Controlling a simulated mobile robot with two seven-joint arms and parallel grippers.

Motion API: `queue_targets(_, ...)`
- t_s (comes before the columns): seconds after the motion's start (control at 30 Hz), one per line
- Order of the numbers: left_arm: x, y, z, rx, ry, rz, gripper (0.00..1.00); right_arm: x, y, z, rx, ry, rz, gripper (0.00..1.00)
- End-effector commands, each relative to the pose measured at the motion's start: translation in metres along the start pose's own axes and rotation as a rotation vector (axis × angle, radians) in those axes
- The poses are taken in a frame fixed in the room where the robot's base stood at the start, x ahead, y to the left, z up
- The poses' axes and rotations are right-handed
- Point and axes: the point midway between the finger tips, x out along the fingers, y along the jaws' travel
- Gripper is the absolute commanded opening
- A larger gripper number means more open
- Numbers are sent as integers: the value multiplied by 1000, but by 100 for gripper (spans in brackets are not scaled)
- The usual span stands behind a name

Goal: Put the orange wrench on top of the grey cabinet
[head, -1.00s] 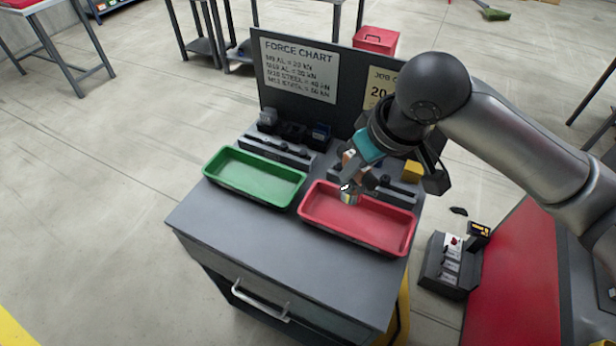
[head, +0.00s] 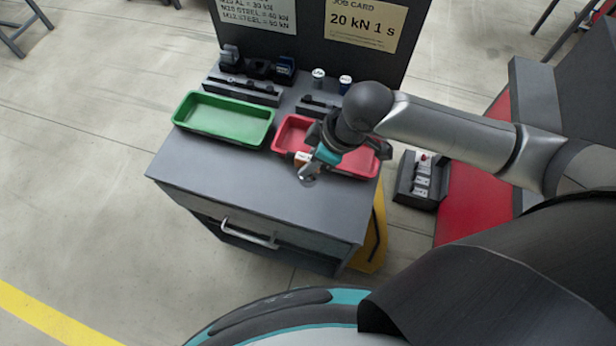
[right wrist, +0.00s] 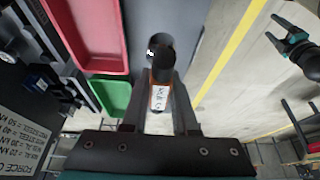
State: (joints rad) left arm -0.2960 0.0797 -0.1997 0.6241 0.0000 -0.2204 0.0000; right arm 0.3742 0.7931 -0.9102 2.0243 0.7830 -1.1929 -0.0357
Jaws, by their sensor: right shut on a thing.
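My right gripper (head: 310,163) is shut on the orange wrench (head: 302,157). It is at the near edge of the red tray, over the grey cabinet (head: 240,187). In the right wrist view the wrench's orange handle with a white label (right wrist: 159,97) lies between the fingers, and its dark head (right wrist: 156,52) points away over the grey top. I cannot tell whether the wrench touches the top. My left gripper (right wrist: 272,28) shows only in the right wrist view, at the far right, with fingers apart and empty.
The red tray (head: 290,128) and a green tray (head: 190,105) stand on the cabinet top. Black holders (head: 245,90) and an upright panel (head: 310,30) are behind them. The top's front strip is clear. A control box (head: 420,180) is on the right.

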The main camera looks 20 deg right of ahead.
Motion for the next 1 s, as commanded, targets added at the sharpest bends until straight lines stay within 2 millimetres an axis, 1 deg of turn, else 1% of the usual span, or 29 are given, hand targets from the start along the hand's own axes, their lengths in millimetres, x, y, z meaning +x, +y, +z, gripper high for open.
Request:
queue_targets(0.03, 4, 0, 0, 0, 0, 0, 71, 13, 0, 5, 2, 0, -1, 0)
queue_targets(0.1, 6, 0, 1, 0, 0, 0, 71, 24, 0, 10, 2, 1, -1, 0)
queue_targets(0.33, 10, 0, 2, 0, -1, 0, 71, 42, 0, 17, 1, 1, 0, 0)
queue_targets(0.53, 17, 1, 4, 0, -3, 1, 71, 70, 0, 29, 1, 1, 0, 0)
queue_targets(0.63, 18, 1, 5, 0, -6, 1, 71, 75, 1, 31, 0, 2, 2, 0)
queue_targets(0.87, 17, 1, 7, 1, -8, 1, 71, 75, 1, 30, 0, 3, 2, 0)
queue_targets(1.0, 18, 1, 7, 1, -8, 1, 71, 78, 0, 32, 1, 2, 1, 0)
